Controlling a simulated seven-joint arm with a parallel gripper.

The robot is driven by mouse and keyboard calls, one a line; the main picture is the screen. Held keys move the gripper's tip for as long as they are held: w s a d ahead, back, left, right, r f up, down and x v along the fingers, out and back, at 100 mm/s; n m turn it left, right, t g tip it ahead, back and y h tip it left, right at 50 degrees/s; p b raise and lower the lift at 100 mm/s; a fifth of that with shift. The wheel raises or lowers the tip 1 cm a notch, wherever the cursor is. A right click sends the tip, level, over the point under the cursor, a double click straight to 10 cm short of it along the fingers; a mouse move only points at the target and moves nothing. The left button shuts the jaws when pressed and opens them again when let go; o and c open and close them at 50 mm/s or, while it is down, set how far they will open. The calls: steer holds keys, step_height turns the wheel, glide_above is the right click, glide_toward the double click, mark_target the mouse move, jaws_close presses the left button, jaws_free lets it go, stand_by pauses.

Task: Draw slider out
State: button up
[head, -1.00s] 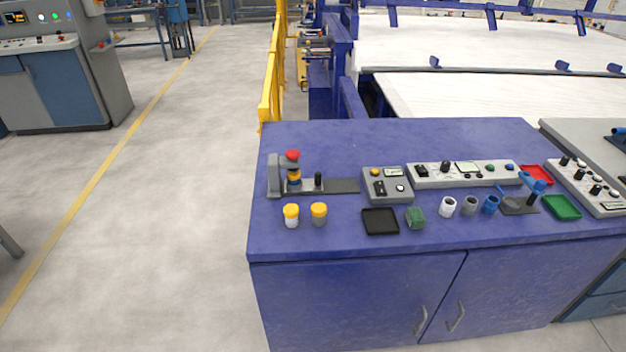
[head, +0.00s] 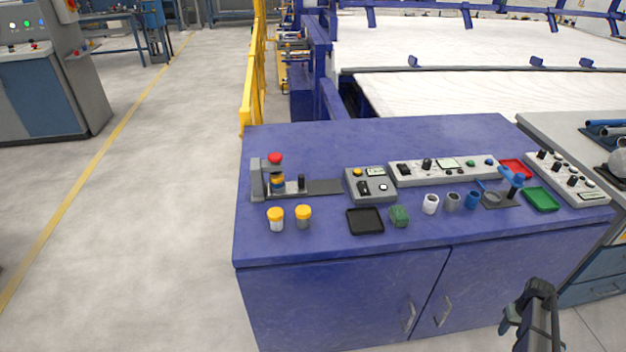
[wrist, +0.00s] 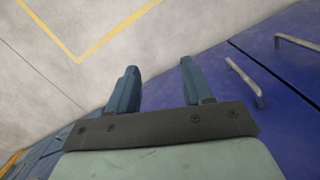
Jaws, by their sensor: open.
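A small press device (head: 258,178) with a red knob (head: 275,158) stands at the left of the blue cabinet top. Its slider (head: 292,189), a light carriage with a black upright knob (head: 301,181), sits on a dark flat rail (head: 325,187) that extends right. The slider is in at the press end, and a yellow and blue piece (head: 277,181) is under the red knob. My gripper (wrist: 157,72) is open and empty in the wrist view, over the floor beside the cabinet front. In the head view my arm shows at the lower right, far from the slider.
White and grey cups with yellow lids (head: 275,219) stand in front of the press. A black tray (head: 365,221), a green block (head: 399,216), a control box (head: 370,185) and several open cups lie to the right. Cabinet handles (wrist: 247,84) project near my gripper.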

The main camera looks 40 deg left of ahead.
steer(key=w+d+r+n+t, duration=0.3)
steer(key=w+r+t, duration=0.1)
steer(key=w+r, duration=2.65)
step_height(320, 180, up, 6)
steer(key=a+f, duration=0.1)
steer(key=a, duration=0.1)
steer(key=s+a+g, duration=0.1)
steer(key=s+a, duration=0.1)
steer(key=a, duration=0.4)
steer(key=s+a+g, duration=0.1)
steer(key=s+a, duration=0.1)
steer(key=a, duration=0.4)
steer(key=s+a+f+h, duration=0.1)
steer(key=s+a, duration=0.1)
steer(key=a, duration=0.4)
steer(key=shift+s+g, duration=0.4)
steer(key=s+a+r, duration=0.1)
steer(key=s+a, duration=0.1)
steer(key=a, duration=0.7)
steer(key=s+a+r, duration=0.1)
steer(key=s+a, duration=0.1)
steer(key=a, duration=0.6)
step_height(320, 180, up, 6)
steer(key=n+y, duration=0.2)
steer(key=n, duration=0.1)
glide_above(301, 175)
step_height(301, 175, down, 12)
steer(key=shift+s+d+f, duration=0.1)
steer(key=shift+f, duration=0.15)
